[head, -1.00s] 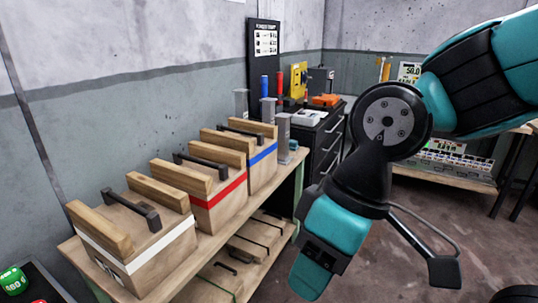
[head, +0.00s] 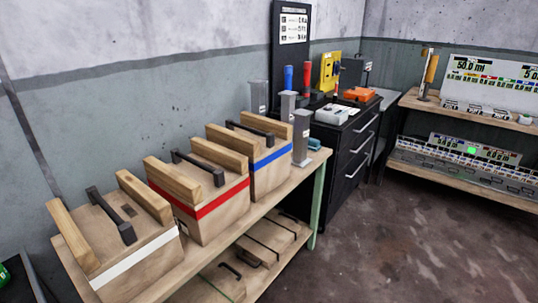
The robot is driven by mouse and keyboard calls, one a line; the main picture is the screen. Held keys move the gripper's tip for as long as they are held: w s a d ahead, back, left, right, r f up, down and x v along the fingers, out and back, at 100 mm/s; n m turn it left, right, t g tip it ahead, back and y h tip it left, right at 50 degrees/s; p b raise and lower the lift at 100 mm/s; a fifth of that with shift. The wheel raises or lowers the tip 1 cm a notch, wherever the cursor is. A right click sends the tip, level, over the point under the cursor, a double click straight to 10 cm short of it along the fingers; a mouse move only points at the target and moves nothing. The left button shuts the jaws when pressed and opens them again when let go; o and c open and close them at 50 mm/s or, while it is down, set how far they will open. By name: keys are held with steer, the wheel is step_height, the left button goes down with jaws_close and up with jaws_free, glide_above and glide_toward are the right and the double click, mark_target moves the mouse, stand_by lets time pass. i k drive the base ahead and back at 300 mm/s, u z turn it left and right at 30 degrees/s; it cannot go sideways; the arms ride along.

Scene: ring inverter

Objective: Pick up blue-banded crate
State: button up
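The blue-banded crate (head: 267,178) stands on the top of the wooden shelf bench, at the far end of a row of three wooden crates. It has a blue band near its upper edge, wooden rails on top and a dark handle (head: 248,133). The red-banded crate (head: 205,216) stands nearer, and the white-banded crate (head: 135,268) is nearest. My gripper is not in view, and neither is any of my arm.
The bench (head: 290,190) runs along the grey wall, with more crates on its lower shelf (head: 268,243). Grey posts (head: 300,140) stand just beyond the blue-banded crate. A black drawer cabinet (head: 345,158) follows. The floor (head: 410,240) at right is clear.

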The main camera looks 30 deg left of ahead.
mark_target(267, 143)
steer(key=i, duration=2.8)
steer(key=u, duration=3.15)
